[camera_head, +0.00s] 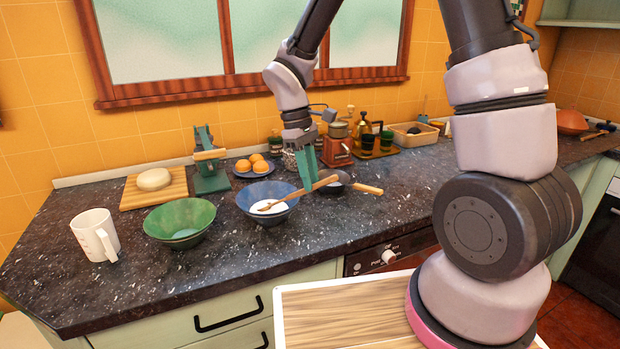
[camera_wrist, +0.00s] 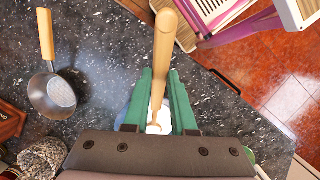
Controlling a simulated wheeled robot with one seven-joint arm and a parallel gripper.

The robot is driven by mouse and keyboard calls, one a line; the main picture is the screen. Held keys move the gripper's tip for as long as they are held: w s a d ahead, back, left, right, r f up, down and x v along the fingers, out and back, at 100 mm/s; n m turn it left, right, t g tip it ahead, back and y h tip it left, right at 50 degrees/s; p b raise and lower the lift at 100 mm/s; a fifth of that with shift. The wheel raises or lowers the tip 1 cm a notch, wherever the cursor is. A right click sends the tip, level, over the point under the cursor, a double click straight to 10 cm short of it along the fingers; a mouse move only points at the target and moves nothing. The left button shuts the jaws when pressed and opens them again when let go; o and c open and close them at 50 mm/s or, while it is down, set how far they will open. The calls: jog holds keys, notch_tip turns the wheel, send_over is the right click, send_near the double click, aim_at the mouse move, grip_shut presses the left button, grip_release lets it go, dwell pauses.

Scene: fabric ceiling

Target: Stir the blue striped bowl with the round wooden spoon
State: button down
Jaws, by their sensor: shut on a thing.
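The blue bowl (camera_head: 249,202) stands on the dark countertop with something white inside. In the wrist view, only a sliver of its blue rim (camera_wrist: 121,117) shows behind my gripper. The wooden spoon (camera_head: 292,197) slants down leftward, its head inside the bowl at the white contents. Whether it touches the bottom cannot be told. My gripper (camera_head: 309,187), with green fingers, is shut on the spoon's handle above the bowl's right side. In the wrist view, the handle (camera_wrist: 165,40) runs between the fingers (camera_wrist: 161,78); the spoon's head is mostly hidden.
A green bowl (camera_head: 180,222) and a white mug (camera_head: 96,234) stand left of the blue bowl. A small pan (camera_wrist: 52,96) with a wooden handle lies close on its right. Oranges (camera_head: 257,160) and a grinder (camera_head: 337,151) stand behind. The front counter is clear.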

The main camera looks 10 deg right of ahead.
notch_tip(320, 180, up, 9)
dwell(1.0)
dwell(1.1)
